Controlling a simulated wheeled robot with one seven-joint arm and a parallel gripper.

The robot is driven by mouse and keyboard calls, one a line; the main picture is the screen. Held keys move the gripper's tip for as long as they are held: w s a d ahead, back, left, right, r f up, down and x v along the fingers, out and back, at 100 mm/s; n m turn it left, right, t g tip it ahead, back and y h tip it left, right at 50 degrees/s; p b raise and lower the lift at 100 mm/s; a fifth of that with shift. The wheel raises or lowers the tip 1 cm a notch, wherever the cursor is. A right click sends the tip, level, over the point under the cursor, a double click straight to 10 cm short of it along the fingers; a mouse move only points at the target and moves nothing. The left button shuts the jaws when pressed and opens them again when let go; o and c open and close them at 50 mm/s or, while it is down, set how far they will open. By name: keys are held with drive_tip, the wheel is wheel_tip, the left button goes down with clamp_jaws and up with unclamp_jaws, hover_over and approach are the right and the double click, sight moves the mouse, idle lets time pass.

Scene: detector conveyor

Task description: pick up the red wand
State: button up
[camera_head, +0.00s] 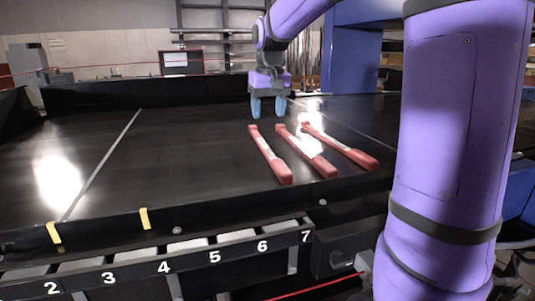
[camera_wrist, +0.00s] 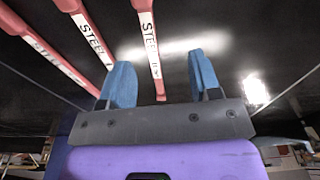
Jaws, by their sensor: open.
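Three red wands with white labels lie side by side on the black conveyor belt. In the head view these are the left wand (camera_head: 270,155), the middle wand (camera_head: 306,153) and the right wand (camera_head: 342,148). My gripper (camera_head: 268,113) is open and empty, with blue fingers pointing down, above the far end of the left wand. In the wrist view one wand (camera_wrist: 152,50) runs through the gap between the fingers (camera_wrist: 160,62). The other two wands (camera_wrist: 88,35) (camera_wrist: 45,47) lie left of the fingers. I cannot tell the exact height of the fingertips above the belt.
The black belt (camera_head: 150,165) has wide free room left of the wands. A raised black wall (camera_head: 180,95) runs along its far side. Numbered slots (camera_head: 190,258) line the near edge, with two yellow clips (camera_head: 145,218) on the rim.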

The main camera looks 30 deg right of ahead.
drive_tip(key=g, duration=0.1)
hover_over(268, 151)
wheel_tip(268, 151, down, 4)
drive_tip(key=shift+m, duration=0.4)
drive_tip(key=f, duration=0.6)
drive_tip(key=shift+s+d, duration=0.1)
drive_tip(key=shift+d, duration=0.15)
drive_tip(key=shift+w+a+f, duration=0.1)
drive_tip(key=shift+f, duration=1.25)
drive_tip(key=shift+w+a+f, duration=0.1)
drive_tip(key=shift+f, duration=1.2)
clamp_jaws()
drive_tip(key=shift+r, duration=0.15)
